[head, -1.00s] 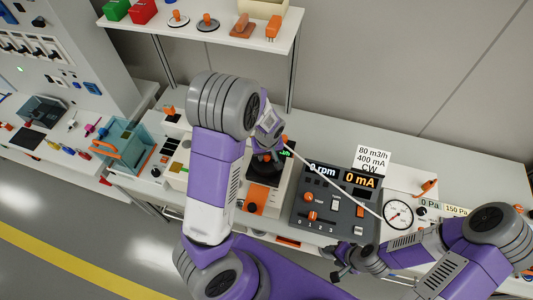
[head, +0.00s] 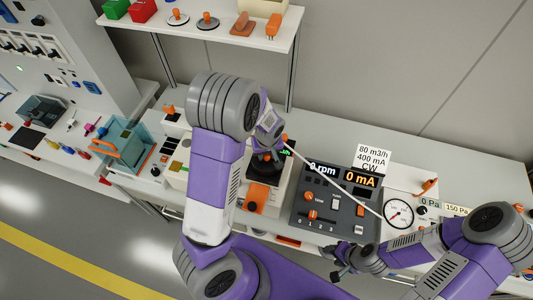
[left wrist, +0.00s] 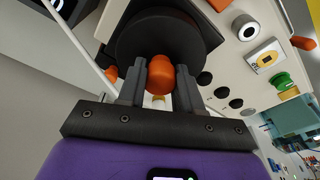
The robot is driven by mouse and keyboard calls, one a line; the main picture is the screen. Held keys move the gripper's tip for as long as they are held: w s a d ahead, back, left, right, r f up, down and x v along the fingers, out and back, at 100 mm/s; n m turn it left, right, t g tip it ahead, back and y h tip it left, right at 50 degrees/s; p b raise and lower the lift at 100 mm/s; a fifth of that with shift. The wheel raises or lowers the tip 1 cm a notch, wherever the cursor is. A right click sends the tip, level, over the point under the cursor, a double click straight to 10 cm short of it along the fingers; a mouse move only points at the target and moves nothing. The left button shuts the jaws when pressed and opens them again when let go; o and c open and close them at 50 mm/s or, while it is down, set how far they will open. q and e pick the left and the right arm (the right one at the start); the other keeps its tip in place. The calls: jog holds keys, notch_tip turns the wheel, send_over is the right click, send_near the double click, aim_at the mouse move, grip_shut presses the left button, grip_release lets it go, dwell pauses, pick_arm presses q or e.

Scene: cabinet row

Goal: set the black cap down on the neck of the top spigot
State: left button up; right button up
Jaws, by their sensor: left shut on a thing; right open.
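The black cap (left wrist: 170,40) is a round dark disc with an orange knob (left wrist: 160,75). My left gripper (left wrist: 160,84) is shut on the knob, with the disc beyond the fingertips in the left wrist view. In the head view my left gripper (head: 266,158) is over a light-coloured bench unit, partly hidden by its own arm. I cannot make out the top spigot or its neck, so I cannot tell whether the cap touches it. My right gripper (head: 332,263) is open and empty at the bench's front edge, below the control box.
A grey control box (head: 333,204) with orange knobs and displays stands right of the left gripper. A round gauge (head: 398,213) is further right. A teal device (head: 124,145) stands to the left. A shelf (head: 222,38) with several objects is above the bench.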

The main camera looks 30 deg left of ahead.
pick_arm(q)
jog(key=shift+s+f, duration=0.2)
jog(key=o, duration=1.1)
jog(key=shift+o, duration=0.4)
jog(key=shift+w, duration=0.1)
jog(key=shift+w, duration=0.1)
jog(key=shift+r, duration=0.1)
jog(key=r, duration=0.5)
jog(key=s+r, duration=0.1)
jog(key=r, duration=0.1)
jog(key=shift+d+r+p, duration=0.2)
jog(key=shift+d+p, duration=0.1)
jog(key=shift+d, duration=0.1)
